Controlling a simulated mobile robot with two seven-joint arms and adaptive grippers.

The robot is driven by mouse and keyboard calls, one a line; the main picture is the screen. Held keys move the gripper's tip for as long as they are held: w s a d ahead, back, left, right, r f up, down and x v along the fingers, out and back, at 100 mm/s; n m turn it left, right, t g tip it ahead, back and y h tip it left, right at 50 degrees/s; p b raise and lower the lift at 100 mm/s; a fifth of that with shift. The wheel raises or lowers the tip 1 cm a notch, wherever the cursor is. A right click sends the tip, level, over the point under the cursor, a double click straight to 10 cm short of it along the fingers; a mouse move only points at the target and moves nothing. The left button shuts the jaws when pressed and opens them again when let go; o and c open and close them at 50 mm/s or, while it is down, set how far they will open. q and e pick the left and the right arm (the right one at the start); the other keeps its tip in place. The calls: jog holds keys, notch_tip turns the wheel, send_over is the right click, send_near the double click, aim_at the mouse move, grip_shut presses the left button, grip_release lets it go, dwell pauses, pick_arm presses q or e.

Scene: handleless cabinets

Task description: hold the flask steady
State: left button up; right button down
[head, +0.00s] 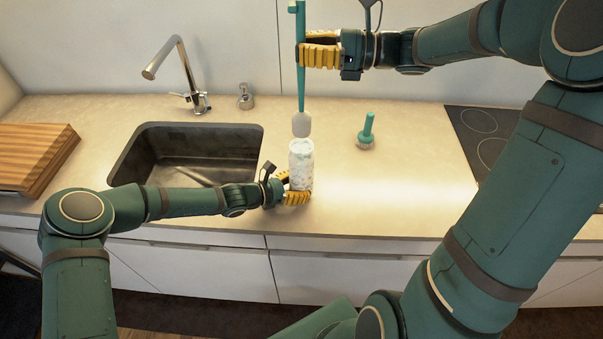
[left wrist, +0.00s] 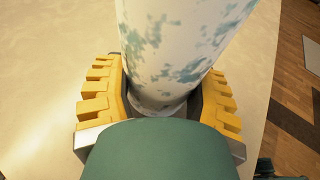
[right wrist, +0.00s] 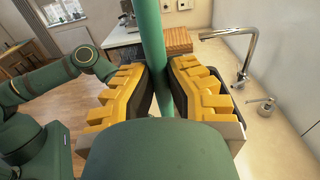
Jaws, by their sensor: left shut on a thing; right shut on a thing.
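The flask (head: 301,167) is white with blue-green speckles and stands upright on the counter, right of the sink. My left gripper (head: 290,190) is shut on its lower part; the left wrist view shows the flask (left wrist: 180,50) between the yellow fingers (left wrist: 160,105). My right gripper (head: 310,52) is shut on the green handle of a brush (head: 301,75), held upright above the flask. The brush's pale head (head: 301,124) is at the flask's top; I cannot tell whether it is inside. The handle (right wrist: 154,60) runs between the fingers in the right wrist view.
A dark sink (head: 190,150) with a tall faucet (head: 180,75) lies left of the flask. A short green-handled brush (head: 367,131) stands to the right. A soap dispenser (head: 245,97), wooden boards (head: 32,155) and a black hob (head: 482,125) are also on the counter (head: 420,170).

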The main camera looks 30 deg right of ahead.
dwell(0.3)
pick_arm(q)
jog(key=o, duration=1)
jog(key=shift+r, duration=0.1)
jog(key=shift+o, duration=0.2)
jog(key=v, duration=1.2)
